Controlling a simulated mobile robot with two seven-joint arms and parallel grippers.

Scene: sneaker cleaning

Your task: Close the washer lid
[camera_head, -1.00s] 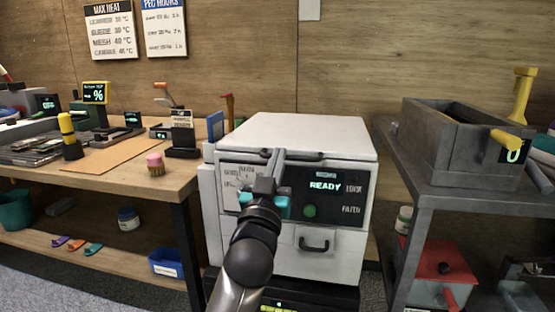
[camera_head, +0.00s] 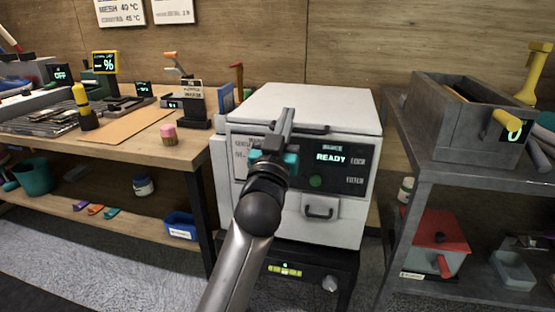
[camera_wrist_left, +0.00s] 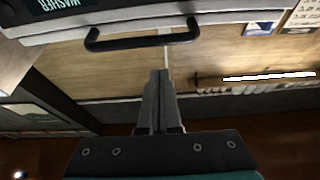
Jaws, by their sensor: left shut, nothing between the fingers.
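The white washer (camera_head: 330,205) stands in the middle of the head view. Its white lid (camera_head: 325,103) lies across the top and looks flat; whether it is fully down I cannot tell. A dark handle (camera_head: 310,129) runs along the lid's front edge. My left gripper (camera_head: 287,113) is shut and empty, pointing up in front of the washer's front panel and overlapping the lid's front edge in view. In the left wrist view the shut fingers (camera_wrist_left: 158,80) point toward a black handle (camera_wrist_left: 140,39) on a white edge, apart from it. My right gripper is not in view.
A wooden workbench (camera_head: 130,152) with tools stands at left. A grey table (camera_head: 440,172) with a grey bin (camera_head: 455,135) stands close at right. The washer rests on a dark stand (camera_head: 300,260) with a lit display. The front panel reads READY.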

